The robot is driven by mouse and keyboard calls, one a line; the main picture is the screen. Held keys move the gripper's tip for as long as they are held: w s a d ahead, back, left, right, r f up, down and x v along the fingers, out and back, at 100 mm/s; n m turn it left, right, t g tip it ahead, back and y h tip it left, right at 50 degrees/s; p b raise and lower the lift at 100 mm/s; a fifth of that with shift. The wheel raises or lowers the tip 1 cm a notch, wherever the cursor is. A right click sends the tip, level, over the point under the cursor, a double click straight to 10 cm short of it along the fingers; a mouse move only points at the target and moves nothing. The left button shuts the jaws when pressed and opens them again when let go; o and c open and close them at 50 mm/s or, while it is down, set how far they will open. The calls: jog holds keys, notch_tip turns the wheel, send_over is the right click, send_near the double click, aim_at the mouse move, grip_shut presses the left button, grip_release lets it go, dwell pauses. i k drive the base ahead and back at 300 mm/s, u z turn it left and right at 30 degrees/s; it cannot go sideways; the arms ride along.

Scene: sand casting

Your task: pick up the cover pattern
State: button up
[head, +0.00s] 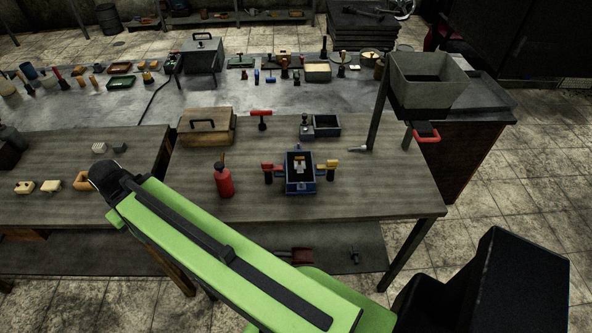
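Several small pale wooden pieces lie on the left table: a block with a peg (24,187), a similar one beside it (50,185), and a browner piece (82,181) right by my arm. I cannot tell which of them, if any, is the cover pattern. A blue moulding box (300,184) on the middle table has a pale piece (299,166) inside. My green arm reaches from the bottom right to a dark joint at the left table. My gripper is not visible.
The middle table (380,190) also holds a red bottle (225,182), a wooden box with a handle (207,127), a red-headed tool (261,118) and a small dark box (326,125). A grey hopper (427,86) stands at its right. A rear table (225,96) carries many tools.

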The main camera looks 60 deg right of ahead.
aim_at(300, 168)
jog(key=z, duration=0.05)
jog(key=k, duration=1)
jog(key=u, duration=1.75)
jog(key=i, duration=0.9)
jog(key=z, duration=2.3)
jog(key=i, duration=1.05)
